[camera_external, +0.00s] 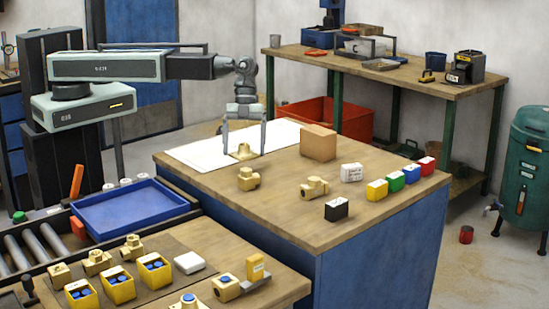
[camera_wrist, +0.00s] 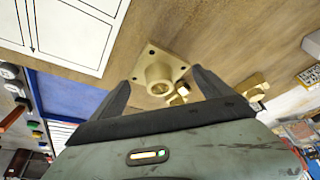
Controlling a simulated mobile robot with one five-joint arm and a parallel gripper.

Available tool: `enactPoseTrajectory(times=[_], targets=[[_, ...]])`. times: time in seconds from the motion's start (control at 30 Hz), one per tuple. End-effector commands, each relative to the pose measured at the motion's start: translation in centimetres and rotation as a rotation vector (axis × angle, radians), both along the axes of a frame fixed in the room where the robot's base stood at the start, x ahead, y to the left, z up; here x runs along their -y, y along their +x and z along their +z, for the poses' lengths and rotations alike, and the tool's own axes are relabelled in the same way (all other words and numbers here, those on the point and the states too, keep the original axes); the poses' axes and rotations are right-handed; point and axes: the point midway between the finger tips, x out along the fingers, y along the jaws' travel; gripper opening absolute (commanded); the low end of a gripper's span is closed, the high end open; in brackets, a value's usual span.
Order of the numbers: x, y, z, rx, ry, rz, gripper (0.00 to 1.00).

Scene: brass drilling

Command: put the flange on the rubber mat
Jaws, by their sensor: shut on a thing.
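The flange (camera_external: 243,152) is a brass-coloured part with a square plate, at the right edge of a white sheet on the wooden bench. My gripper (camera_external: 244,150) points down with a finger on each side of it, shut on it. In the wrist view the flange (camera_wrist: 160,72) shows its square plate with corner holes and a round hollow hub, between the fingers of my gripper (camera_wrist: 164,74). Whether it touches the bench is hard to tell. A darker, brownish mat (camera_external: 172,246) lies on the lower front bench, partly covered by parts and yellow bins; it may be the rubber mat.
Two brass fittings (camera_external: 249,178) (camera_external: 314,188), a brown block (camera_external: 318,142), a black box (camera_external: 336,209) and several coloured boxes stand on the bench. The white sheet (camera_external: 196,151) lies at its left. A blue tray (camera_external: 128,210) sits between the bench and a roller conveyor (camera_external: 35,249).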

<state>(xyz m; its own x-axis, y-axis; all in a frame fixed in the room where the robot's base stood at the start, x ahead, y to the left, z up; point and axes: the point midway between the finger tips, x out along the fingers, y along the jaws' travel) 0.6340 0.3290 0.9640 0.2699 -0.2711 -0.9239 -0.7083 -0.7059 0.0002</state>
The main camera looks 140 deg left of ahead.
Motion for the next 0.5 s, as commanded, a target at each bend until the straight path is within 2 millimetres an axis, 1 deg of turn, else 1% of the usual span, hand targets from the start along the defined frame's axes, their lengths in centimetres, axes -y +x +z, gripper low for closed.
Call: enactPoseTrajectory(times=[0.03,0.1,0.37,0.47,0.5], targets=[[0.2,-0.4,0.1,0.001,-0.001,0.0,0.17],[0.3,-0.6,0.1,0.001,-0.001,0.0,0.17],[0.3,-0.5,0.1,0.001,-0.001,0.0,0.17],[1.0,-0.4,0.2,0.001,-0.001,-0.01,0.17],[1.7,-0.3,0.2,0.0,0.0,-0.021,0.17]])
